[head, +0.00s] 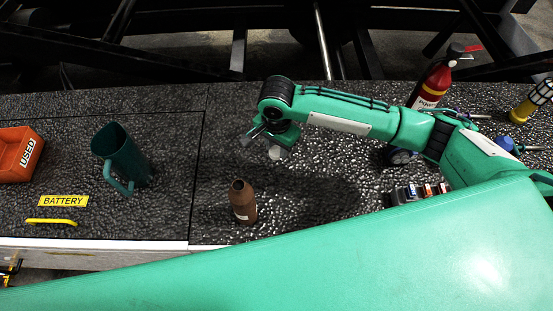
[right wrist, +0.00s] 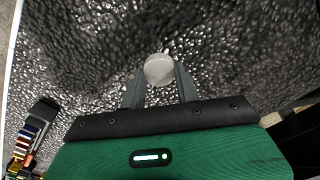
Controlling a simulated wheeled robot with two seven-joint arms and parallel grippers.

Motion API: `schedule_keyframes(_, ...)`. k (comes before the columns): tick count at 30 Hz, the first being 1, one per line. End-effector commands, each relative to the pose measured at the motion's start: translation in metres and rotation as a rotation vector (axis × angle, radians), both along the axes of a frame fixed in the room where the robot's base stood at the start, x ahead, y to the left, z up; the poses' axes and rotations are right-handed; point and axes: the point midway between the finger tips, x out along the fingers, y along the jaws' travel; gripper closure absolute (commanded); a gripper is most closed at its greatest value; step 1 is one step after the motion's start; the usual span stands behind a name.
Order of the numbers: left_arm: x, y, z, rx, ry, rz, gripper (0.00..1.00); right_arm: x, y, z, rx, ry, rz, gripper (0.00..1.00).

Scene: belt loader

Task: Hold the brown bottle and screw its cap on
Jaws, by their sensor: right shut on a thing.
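The brown bottle (head: 243,204) stands upright on the dark textured surface, its open neck pointing up, with a small pale label low on its side. My right gripper (head: 274,148) is above and to the right of the bottle in the head view, apart from it. It is shut on a pale round cap (head: 274,154). In the right wrist view the cap (right wrist: 159,69) sits between the two fingertips, over the bare surface. The bottle does not show in that view. My left gripper is not in view.
A teal mug (head: 123,160) and an orange bin (head: 17,157) stand at left, near a yellow BATTERY label (head: 63,201) and yellow handle (head: 51,221). At right are a red extinguisher (head: 433,82) and a rack of small coloured items (head: 417,193). The surface around the bottle is clear.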

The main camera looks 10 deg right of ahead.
Motion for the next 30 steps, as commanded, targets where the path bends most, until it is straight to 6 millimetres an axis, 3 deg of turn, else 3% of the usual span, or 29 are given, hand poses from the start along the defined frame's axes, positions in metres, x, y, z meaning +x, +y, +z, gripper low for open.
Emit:
schedule_keyframes(6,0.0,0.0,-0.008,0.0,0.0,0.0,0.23,0.001,0.001,0.059,0.003,-0.005,0.001,0.89)
schedule_keyframes(12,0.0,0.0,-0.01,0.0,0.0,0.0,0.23,0.001,0.001,0.091,0.001,-0.001,0.0,0.89)
schedule_keyframes(18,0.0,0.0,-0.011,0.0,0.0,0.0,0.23,0.0,0.0,0.102,0.0,0.0,0.0,0.89)
schedule_keyframes(30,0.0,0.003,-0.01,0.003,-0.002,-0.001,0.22,0.001,0.001,0.102,0.0,0.0,0.004,0.89)
